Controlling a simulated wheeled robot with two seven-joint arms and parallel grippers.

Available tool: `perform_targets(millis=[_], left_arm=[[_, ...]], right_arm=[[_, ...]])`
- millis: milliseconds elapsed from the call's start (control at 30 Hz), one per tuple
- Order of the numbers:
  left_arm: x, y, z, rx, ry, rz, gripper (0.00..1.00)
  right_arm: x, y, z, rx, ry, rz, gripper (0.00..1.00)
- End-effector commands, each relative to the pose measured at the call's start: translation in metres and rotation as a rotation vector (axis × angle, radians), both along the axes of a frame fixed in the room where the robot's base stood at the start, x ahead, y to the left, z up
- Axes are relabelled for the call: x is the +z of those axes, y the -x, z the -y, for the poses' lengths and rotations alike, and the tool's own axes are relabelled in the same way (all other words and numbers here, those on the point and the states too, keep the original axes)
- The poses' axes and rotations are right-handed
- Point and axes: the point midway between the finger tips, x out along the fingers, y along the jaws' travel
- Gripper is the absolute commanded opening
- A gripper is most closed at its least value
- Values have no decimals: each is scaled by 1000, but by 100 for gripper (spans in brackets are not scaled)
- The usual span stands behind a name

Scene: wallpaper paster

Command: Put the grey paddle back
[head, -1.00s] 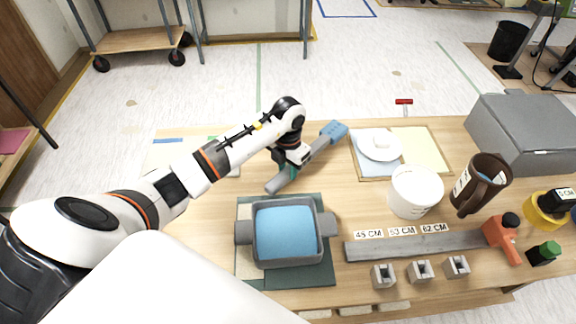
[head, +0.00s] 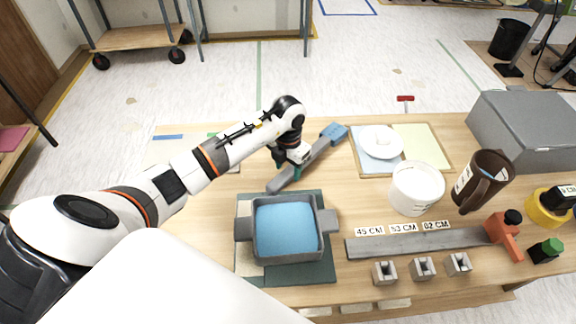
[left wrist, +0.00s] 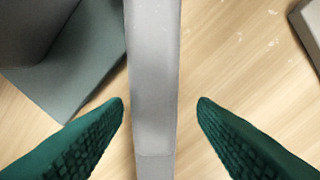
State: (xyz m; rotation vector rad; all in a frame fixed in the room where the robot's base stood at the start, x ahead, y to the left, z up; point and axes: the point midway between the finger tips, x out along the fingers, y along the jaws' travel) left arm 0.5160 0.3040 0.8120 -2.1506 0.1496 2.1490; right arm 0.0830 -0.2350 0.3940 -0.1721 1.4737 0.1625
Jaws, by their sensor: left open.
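The grey paddle (head: 281,180) lies on the wooden table behind the grey tub, its long grey shaft running up and right to a blue end (head: 334,133). My left gripper (head: 292,170) is over the paddle's grey shaft, pointing down. In the left wrist view the shaft (left wrist: 153,80) runs between the two green fingertips (left wrist: 160,102), with a gap on each side. The gripper is open and holds nothing. My right gripper is not in view.
A grey tub (head: 328,222) with blue contents stands on a dark green mat (head: 318,272) in front of the paddle. A white bucket (head: 416,190), a brown jug (head: 483,182) and a grey bar (head: 420,243) lie to the right. A tray board (head: 432,150) sits behind.

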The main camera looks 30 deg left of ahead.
Motion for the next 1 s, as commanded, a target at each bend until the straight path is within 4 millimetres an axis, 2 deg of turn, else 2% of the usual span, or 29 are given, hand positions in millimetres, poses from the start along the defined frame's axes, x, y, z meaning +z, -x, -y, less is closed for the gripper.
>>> perform_targets(millis=[200,267,500,700,833,1000], left_arm=[[17,0,1,-1,2,2,52],[23,-1,0,-1,-1,5,52],[77,-2,-1,-1,-2,6,52],[114,-1,0,-1,-1,4,52],[127,-1,0,-1,-1,2,52],[132,0,0,-1,0,-1,52]], right_arm=[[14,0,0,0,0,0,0],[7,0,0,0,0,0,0],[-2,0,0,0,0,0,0],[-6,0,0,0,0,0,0],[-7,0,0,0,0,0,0],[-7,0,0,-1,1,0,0]])
